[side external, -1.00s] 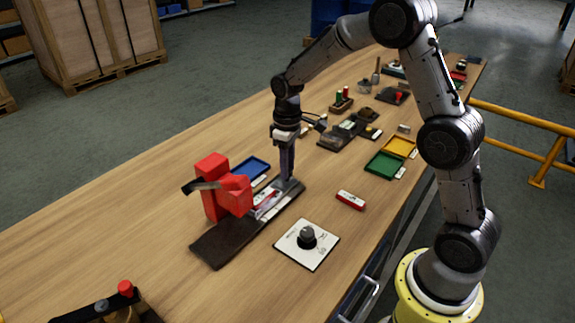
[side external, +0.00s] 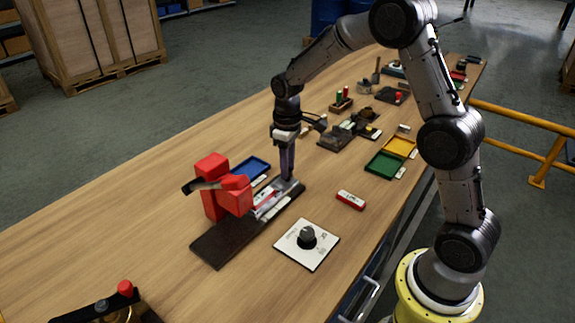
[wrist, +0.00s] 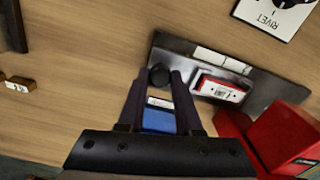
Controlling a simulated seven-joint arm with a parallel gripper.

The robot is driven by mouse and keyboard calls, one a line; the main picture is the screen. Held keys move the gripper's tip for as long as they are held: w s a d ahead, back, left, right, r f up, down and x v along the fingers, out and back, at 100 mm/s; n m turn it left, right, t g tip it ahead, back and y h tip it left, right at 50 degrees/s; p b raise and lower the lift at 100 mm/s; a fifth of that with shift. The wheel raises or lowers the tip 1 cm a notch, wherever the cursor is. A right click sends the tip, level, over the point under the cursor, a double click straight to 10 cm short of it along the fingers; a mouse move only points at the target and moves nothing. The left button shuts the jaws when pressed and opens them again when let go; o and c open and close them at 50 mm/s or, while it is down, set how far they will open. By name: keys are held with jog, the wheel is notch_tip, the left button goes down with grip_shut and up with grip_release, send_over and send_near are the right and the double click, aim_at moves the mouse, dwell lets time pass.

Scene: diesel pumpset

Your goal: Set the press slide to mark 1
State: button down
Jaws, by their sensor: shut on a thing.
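The red press (side external: 222,190) stands on a long dark base (side external: 225,243) on the wooden bench. Its slide (wrist: 222,88), a red and white block in a metal track, lies between the red press body and my gripper. White mark labels (wrist: 222,60) run along the base beside the track; their numbers are too small to read. My gripper (side external: 288,179) points down at the base's far end, away from the press body. In the wrist view its fingers (wrist: 160,77) are closed around a dark round knob (wrist: 159,76) at the track's end. The knob's link to the slide is partly hidden.
A blue tray (side external: 250,168) lies behind the press. A white plate with a dark dial (side external: 307,237) and a red and white block (side external: 351,200) lie in front. Green (side external: 384,165) and yellow (side external: 398,146) trays stand to the right. Bare bench lies at left.

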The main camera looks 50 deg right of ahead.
dwell(0.3)
jog(key=a, duration=0.6)
jog(key=shift+r, duration=0.1)
jog(key=c, duration=0.6)
grip_release()
notch_tip(320, 180, up, 14)
jog(key=shift+f, duration=0.1)
